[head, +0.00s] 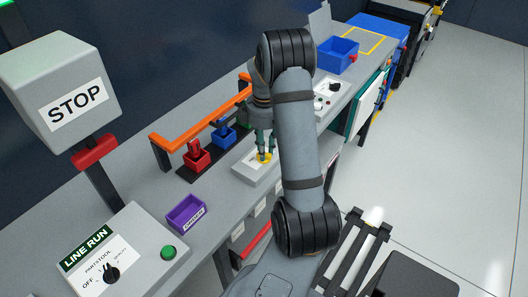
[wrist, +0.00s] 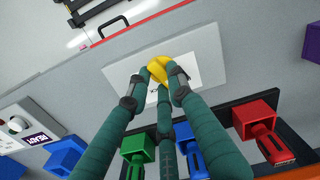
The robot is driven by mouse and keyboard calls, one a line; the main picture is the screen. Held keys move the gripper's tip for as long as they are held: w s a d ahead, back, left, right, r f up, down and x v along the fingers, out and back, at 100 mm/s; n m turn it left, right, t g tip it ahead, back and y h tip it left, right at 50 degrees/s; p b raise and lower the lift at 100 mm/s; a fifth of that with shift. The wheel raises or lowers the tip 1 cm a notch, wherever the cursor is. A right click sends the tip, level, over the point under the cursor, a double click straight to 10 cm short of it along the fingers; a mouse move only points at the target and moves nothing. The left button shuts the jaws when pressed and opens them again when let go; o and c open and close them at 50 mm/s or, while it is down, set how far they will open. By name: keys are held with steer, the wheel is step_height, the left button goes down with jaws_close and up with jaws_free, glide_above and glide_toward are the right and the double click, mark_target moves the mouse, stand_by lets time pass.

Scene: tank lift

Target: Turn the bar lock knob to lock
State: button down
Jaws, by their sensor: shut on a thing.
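The yellow knob (head: 265,158) sits on a white label on top of a grey box (head: 243,168) on the bench. It also shows in the wrist view (wrist: 160,63), where the white plate (wrist: 205,70) spreads around it. My gripper (head: 263,150) reaches down from above with its green fingers closed around the knob. In the wrist view the dark fingertips of my gripper (wrist: 158,82) press on the knob's sides. The fingers cover part of the knob and most of the label's marks, so I cannot read which position the knob points to.
Left of the box, a dark rack holds a red bin (head: 196,158) and a blue bin (head: 224,133) under an orange rail (head: 200,115). A purple bin (head: 186,213), a LINE RUN panel (head: 125,255) and a STOP box (head: 62,85) stand nearer. A larger blue bin (head: 338,53) stands beyond.

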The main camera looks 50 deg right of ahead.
mark_target(266, 153)
steer(key=m+b, duration=0.3)
steer(key=m, duration=0.3)
steer(key=shift+s+f+m, duration=0.1)
steer(key=shift+m, duration=0.2)
steer(key=m+b, duration=0.1)
steer(key=m, duration=0.4)
steer(key=shift+s+b, duration=0.15)
steer(key=shift+b, duration=0.2)
steer(key=shift+m, duration=0.4)
steer(key=c, duration=1.7)
jaws_free()
steer(key=shift+o, duration=0.8)
step_height(266, 153, up, 12)
